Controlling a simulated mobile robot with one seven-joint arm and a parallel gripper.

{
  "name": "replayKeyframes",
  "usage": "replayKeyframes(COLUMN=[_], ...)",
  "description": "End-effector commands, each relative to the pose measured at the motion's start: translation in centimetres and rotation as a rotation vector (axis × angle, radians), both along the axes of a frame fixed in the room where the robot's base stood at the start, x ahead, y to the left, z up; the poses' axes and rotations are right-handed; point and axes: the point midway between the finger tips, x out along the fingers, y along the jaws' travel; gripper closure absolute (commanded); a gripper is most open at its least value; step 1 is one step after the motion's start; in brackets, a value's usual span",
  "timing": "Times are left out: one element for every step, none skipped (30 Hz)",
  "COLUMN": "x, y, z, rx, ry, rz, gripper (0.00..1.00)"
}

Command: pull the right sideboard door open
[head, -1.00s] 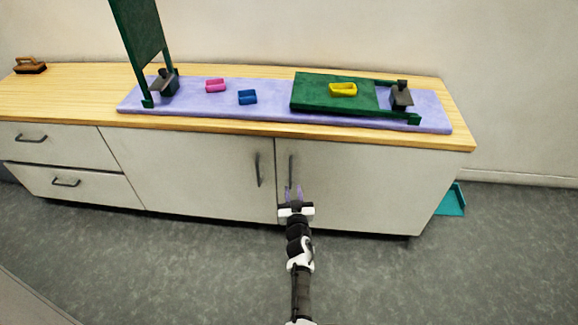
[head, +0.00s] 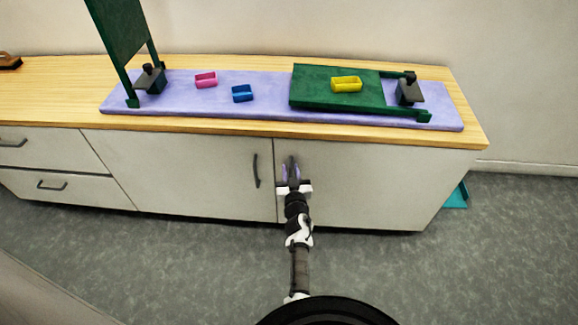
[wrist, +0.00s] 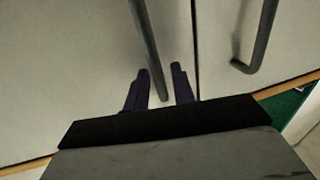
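The right sideboard door (head: 360,185) is a pale panel, flush with the left door (head: 200,170) and closed. Its dark vertical bar handle (head: 291,162) is near the seam between the doors. My gripper (head: 291,173) is in front of this handle and partly hides it. In the wrist view, the two dark fingers of my gripper (wrist: 159,70) are apart. The handle (wrist: 147,45) runs between them, with a gap on at least one side. I cannot tell how deep it sits between the fingers.
The left door's handle (head: 256,170) is close by, left of my gripper; it also shows in the wrist view (wrist: 262,40). Grey floor (head: 500,240) is open at right.

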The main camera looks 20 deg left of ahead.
Motion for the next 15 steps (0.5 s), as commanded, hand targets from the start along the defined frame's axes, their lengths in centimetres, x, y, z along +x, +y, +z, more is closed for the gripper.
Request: replayKeyframes(x=[0.01, 0.02, 0.02, 0.03, 0.03, 0.03, 0.03, 0.03, 0.03, 0.03, 0.03, 0.03, 0.03, 0.03, 0.04], y=[-0.02, -0.02, -0.02, -0.03, -0.03, -0.04, -0.03, -0.04, -0.04, -0.03, -0.04, -0.04, -0.03, -0.04, -0.03], z=[-0.01, -0.01, -0.01, -0.01, 0.00, 0.00, 0.00, 0.00, 0.00, 0.01, 0.01, 0.00, 0.00, 0.00, 0.01], rx=[0.000, 0.000, 0.001, 0.001, 0.001, 0.001, 0.001, 0.001, 0.001, 0.001, 0.001, 0.001, 0.001, 0.001, 0.001], ry=[0.000, 0.000, 0.000, 0.000, 0.000, 0.000, 0.000, 0.000, 0.000, 0.000, 0.000, 0.000, 0.000, 0.000, 0.000], rz=[0.000, 0.000, 0.000, 0.000, 0.000, 0.000, 0.000, 0.000, 0.000, 0.000, 0.000, 0.000, 0.000, 0.000, 0.000], gripper=[0.75, 0.75, 0.75, 0.75, 0.75, 0.75, 0.75, 0.75, 0.75, 0.75, 0.75, 0.80, 0.84, 0.88, 0.93])
